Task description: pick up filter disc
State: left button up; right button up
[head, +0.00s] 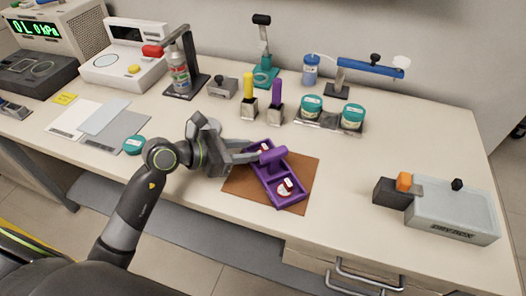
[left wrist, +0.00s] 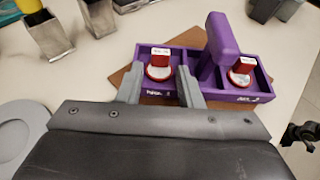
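The purple tray (head: 262,184) has two compartments and a raised purple handle (head: 271,155); it also shows in the left wrist view (left wrist: 206,100). One filter disc, white with a red rim and a red-and-white upright tab, sits in each compartment: the near one (head: 286,188) and the far one (head: 263,148). In the left wrist view these are the right disc (left wrist: 240,72) and the left disc (left wrist: 160,66). My left gripper (head: 257,152) is open at the far compartment. Its fingers (left wrist: 159,78) appear either side of the left disc, with gaps visible. My right gripper is not in view.
The tray lies on a brown mat (head: 307,170). Two metal holders with yellow (head: 248,86) and purple (head: 277,88) handles stand behind it. Teal-lidded jars (head: 352,118) are at the back. A grey box (head: 455,213) stands right; the table between is clear.

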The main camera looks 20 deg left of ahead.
aim_at(263, 149)
pick_arm(q)
jog(key=shift+x, duration=2.15)
jog(key=shift+r, duration=0.1)
jog(key=shift+c, duration=0.2)
grip_shut()
